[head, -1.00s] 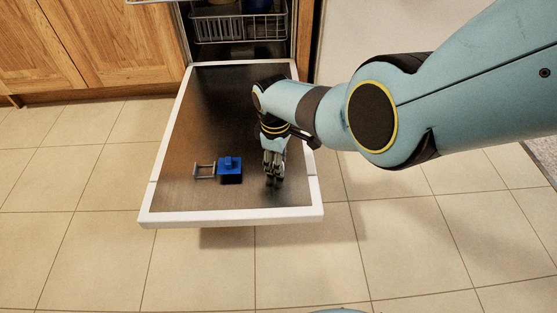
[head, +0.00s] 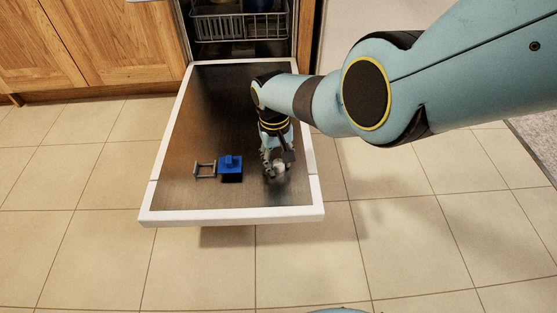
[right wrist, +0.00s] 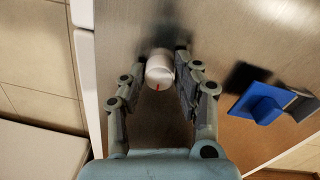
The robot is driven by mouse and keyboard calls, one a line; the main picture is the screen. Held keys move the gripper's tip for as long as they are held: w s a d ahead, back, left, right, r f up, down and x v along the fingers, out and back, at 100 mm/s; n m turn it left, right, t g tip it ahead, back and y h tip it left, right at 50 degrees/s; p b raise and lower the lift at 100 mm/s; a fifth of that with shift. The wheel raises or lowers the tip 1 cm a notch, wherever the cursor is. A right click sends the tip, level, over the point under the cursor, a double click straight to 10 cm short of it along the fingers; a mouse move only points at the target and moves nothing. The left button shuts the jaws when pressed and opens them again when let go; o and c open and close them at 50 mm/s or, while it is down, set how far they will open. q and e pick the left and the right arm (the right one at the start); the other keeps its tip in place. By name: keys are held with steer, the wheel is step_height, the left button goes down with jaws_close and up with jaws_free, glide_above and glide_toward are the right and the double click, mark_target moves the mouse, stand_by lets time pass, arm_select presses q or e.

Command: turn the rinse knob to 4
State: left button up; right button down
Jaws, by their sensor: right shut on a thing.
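The rinse knob (head: 280,172) is a small white round knob on the inner face of the open dishwasher door. In the right wrist view the knob (right wrist: 159,70) shows a red mark on its near side. My right gripper (head: 277,166) is shut on the knob, with one finger on each side of it. In the right wrist view the gripper's fingers (right wrist: 164,76) flank the knob closely. I cannot read any numbers around the knob. My left gripper is not in view.
A blue block-like lid (head: 231,167) and a grey metal frame (head: 205,170) sit left of the knob on the door. The door's white rim (head: 235,216) edges the panel. A wire rack (head: 240,27) is inside the dishwasher. Tiled floor surrounds the door.

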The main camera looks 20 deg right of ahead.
mark_target(276, 162)
steer(key=shift+m, duration=0.6)
steer(key=c, duration=1)
jaws_free()
steer(key=shift+o, duration=0.2)
step_height(276, 162, up, 12)
steer(key=shift+w+a, duration=0.25)
steer(key=shift+w, duration=0.1)
steer(key=shift+f, duration=0.1)
